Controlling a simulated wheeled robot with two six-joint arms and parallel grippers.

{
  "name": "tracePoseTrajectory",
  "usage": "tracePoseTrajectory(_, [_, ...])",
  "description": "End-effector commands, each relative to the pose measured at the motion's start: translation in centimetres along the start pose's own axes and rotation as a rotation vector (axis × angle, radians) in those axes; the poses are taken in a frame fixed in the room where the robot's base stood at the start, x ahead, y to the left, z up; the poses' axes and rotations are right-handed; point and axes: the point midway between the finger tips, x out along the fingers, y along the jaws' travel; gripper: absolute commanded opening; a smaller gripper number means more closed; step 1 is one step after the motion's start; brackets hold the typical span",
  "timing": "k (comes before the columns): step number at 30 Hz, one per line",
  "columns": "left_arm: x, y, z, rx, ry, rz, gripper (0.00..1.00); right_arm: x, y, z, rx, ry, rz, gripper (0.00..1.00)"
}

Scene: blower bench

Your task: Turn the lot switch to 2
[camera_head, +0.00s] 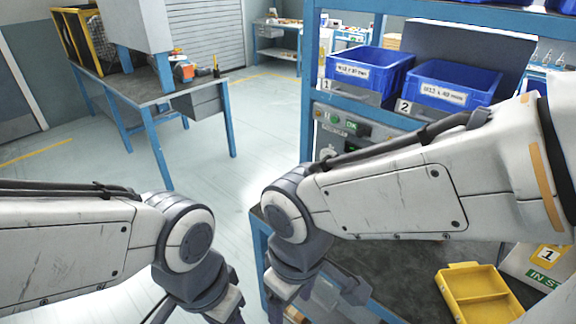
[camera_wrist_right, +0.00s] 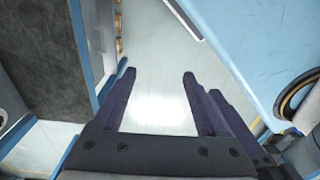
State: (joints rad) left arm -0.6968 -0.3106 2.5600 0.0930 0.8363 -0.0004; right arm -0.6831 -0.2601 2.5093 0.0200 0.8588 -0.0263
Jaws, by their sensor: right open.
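A grey control panel (camera_head: 336,140) with a green OK light and a dark round knob (camera_head: 364,130) sits under the blue bins on the shelf. I cannot tell whether this knob is the lot switch, and its setting is too small to read. My right arm covers the panel's lower part. My right gripper (camera_wrist_right: 159,75) is open and empty, pointing down over the floor in the right wrist view. It is low and in front of the panel, apart from it. My left gripper (camera_head: 205,310) is at the bottom edge, partly cut off; its jaw opening is unclear.
Two blue bins (camera_head: 368,72) (camera_head: 452,85) stand on the blue-framed shelf, labelled 1 and 2. A yellow tray (camera_head: 480,293) lies on the dark bench top (camera_head: 395,275). Another workbench (camera_head: 140,88) stands at the back left. Open floor (camera_head: 215,165) lies between.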

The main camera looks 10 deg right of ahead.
Motion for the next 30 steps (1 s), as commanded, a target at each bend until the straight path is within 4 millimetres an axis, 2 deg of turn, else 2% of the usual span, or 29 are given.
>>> tracePoseTrajectory(1, [1.6,-0.1,0.1,0.000,0.000,0.000,0.50,1.6,1.4,-1.1,-0.046,-0.024,0.046,0.75])
tracePoseTrajectory(2, [2.4,-0.2,0.1,0.000,0.000,0.000,0.50,2.2,2.5,-1.9,-0.084,-0.043,0.083,0.75])
tracePoseTrajectory(5, [5.2,-0.4,0.3,0.000,-0.001,0.000,0.50,4.6,7.7,-5.3,-0.243,-0.133,0.240,0.75])
tracePoseTrajectory(12, [12.1,-0.9,0.7,0.000,-0.001,0.000,0.50,9.8,24.1,-15.5,-0.646,-0.488,0.688,0.75])
tracePoseTrajectory(15, [14.7,-1.1,0.8,0.000,-0.001,0.000,0.50,11.5,30.4,-19.2,-0.773,-0.669,0.858,0.75])
tracePoseTrajectory(18, [16.7,-1.2,0.9,0.000,-0.001,0.000,0.50,12.8,35.1,-22.4,-0.868,-0.839,1.003,0.75])
tracePoseTrajectory(21, [18.1,-1.3,1.0,0.000,-0.001,0.000,0.50,13.6,38.2,-24.7,-0.928,-0.979,1.114,0.75])
tracePoseTrajectory(23, [18.7,-1.4,1.0,0.000,-0.001,0.000,0.50,13.9,39.4,-25.6,-0.949,-1.041,1.161,0.75])
tracePoseTrajectory(27, [19.2,-1.4,1.0,0.000,0.000,0.000,0.50,14.1,40.8,-26.9,-0.976,-1.124,1.226,0.75])
tracePoseTrajectory(30, [19.2,-1.4,1.0,0.000,0.000,0.000,0.50,13.9,41.6,-27.0,-0.978,-1.140,1.238,0.75])
